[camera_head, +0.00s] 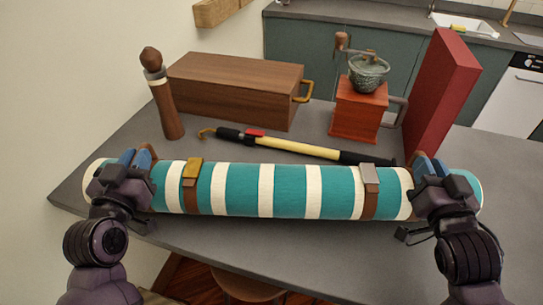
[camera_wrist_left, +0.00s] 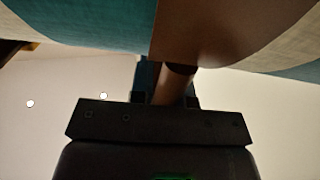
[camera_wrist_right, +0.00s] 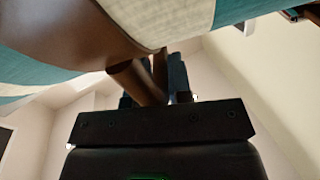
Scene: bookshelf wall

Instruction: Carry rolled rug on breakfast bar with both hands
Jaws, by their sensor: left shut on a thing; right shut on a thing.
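The rolled rug (camera_head: 267,190) has teal and cream stripes and lies level across the head view, over the grey breakfast bar (camera_head: 100,165). Two brown straps with buckles go around it, a brass one (camera_head: 192,170) and a grey one (camera_head: 369,175). My left gripper (camera_head: 136,162) is shut on a brown loop handle at the rug's left end. My right gripper (camera_head: 428,170) is shut on the matching handle at the right end. The brown handles show between the fingers in the left wrist view (camera_wrist_left: 173,88) and right wrist view (camera_wrist_right: 138,83). I cannot tell if the rug touches the bar.
Behind the rug are a yellow-and-black tool (camera_head: 295,147), a wooden pepper mill (camera_head: 163,95), a brown wooden box (camera_head: 235,85), a coffee grinder (camera_head: 360,105) and an upright red box (camera_head: 440,90). The tool lies close to the rug. The bar's right side is clear.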

